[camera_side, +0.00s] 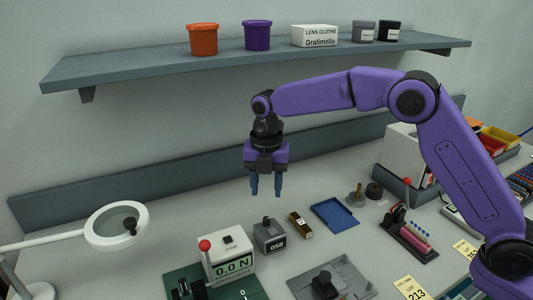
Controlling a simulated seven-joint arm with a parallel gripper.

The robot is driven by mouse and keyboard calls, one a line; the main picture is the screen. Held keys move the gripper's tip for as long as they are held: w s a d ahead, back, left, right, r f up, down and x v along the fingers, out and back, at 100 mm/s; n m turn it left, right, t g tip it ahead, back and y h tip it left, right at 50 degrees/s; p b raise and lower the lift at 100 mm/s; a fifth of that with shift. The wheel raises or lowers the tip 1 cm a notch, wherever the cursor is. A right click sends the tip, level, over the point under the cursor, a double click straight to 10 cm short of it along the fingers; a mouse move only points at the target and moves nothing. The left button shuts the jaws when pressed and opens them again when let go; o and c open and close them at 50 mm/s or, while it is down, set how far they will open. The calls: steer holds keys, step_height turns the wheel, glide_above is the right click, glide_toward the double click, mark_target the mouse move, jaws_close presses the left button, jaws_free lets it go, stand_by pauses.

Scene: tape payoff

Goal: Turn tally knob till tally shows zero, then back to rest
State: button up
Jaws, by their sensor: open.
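The tally (269,243) is a small dark grey box standing on the bench at the middle. Its front display seems to read 058, though the digits are small. A dark knob (266,220) stands on top of it. My gripper (266,192) points straight down above the tally in the picture. Its two blue fingers are apart, with nothing between them. The fingertips show a little above the knob in the picture, apart from it; the exact height and depth gap cannot be told.
Left of the tally stands a white meter (229,262) showing 0.0 N, with a red-balled lever. A brown block (301,225) and blue tray (334,213) lie to the right. A grey fixture plate (348,271) is in front. A magnifier lamp (103,243) stands at left.

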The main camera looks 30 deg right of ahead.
mark_target(266, 218)
step_height(266, 218, down, 9)
steer(key=shift+f+n, duration=0.1)
steer(key=shift+n, duration=0.2)
steer(key=n, duration=0.3)
steer(key=shift+n, duration=0.4)
step_height(266, 218, up, 18)
steer(key=m, duration=0.4)
steer(key=shift+f, duration=0.2)
